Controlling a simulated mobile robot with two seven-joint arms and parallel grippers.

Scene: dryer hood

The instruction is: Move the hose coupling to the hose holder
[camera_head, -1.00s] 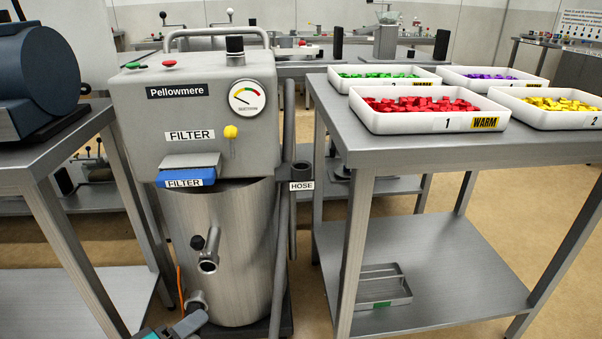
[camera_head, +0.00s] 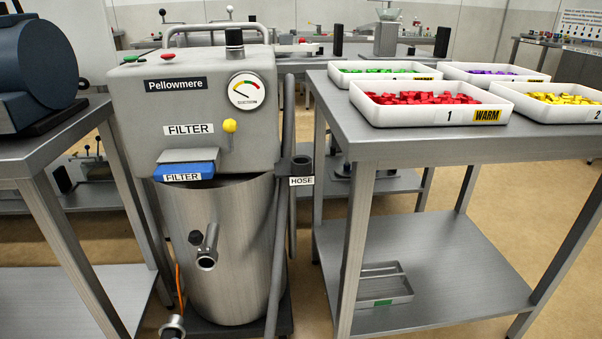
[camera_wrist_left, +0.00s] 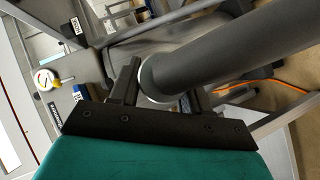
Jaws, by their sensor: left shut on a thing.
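In the head view my left gripper is out of frame. The hose holder (camera_head: 302,165) is a dark ring above a HOSE label, right of the drum, and looks empty. My right gripper is in neither view.
The Pellowmere unit (camera_head: 195,110) stands on a steel drum (camera_head: 235,245) with a valve spout (camera_head: 206,260) at its front. Side tables flank it; the right table (camera_head: 400,150) bears trays of coloured pieces. A grey pipe (camera_head: 282,220) runs beside the drum near the holder.

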